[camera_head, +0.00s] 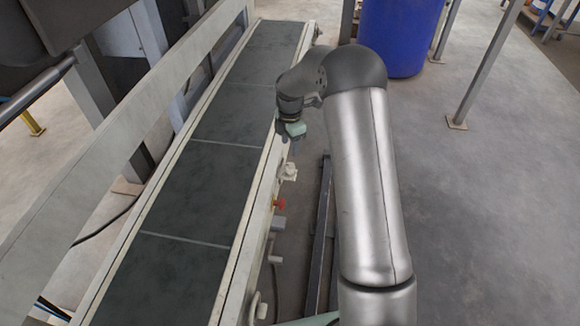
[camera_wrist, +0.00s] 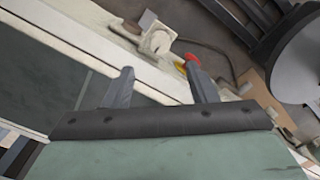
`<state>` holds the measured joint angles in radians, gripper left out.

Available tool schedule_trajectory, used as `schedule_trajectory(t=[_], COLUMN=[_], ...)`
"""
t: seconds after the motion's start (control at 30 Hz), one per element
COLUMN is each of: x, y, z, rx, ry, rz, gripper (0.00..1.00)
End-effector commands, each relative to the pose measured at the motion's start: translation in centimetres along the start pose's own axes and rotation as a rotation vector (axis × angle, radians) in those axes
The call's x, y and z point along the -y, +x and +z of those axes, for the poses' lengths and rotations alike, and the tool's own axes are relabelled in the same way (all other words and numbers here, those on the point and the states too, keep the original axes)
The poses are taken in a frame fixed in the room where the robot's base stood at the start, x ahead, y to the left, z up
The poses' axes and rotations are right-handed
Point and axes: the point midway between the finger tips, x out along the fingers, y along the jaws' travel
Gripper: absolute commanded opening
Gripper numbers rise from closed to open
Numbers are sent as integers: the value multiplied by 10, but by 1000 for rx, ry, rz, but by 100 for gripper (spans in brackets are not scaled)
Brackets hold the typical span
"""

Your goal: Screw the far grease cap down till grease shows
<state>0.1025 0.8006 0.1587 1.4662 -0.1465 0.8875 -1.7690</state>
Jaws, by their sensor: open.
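My gripper (camera_head: 294,146) hangs beside the right side rail of the conveyor in the head view. In the wrist view its two grey fingers (camera_wrist: 158,66) are apart, with nothing between them. A cream fitting with a round face (camera_wrist: 157,40) lies beyond the fingertips in the wrist view, apart from them. A cream fitting (camera_head: 288,172) also shows on the rail side in the head view, nearer than my gripper. I cannot tell whether either is the far grease cap. No grease can be made out.
A red knob (camera_head: 277,204) and a grey fitting (camera_head: 278,226) are on the rail side. The dark belt (camera_head: 190,185) is bare. A dark floor beam (camera_head: 319,240) runs alongside. A blue drum (camera_head: 400,35) stands at the back. Open floor (camera_head: 480,200) lies right.

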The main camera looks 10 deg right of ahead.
Motion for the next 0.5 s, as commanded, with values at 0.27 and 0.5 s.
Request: schedule_trajectory(t=[0.27, 0.5], x=[0, 0], y=[64, 95], z=[-1, 0], rx=[0, 0], ry=[0, 1], rz=[-1, -1], gripper=[52, 52])
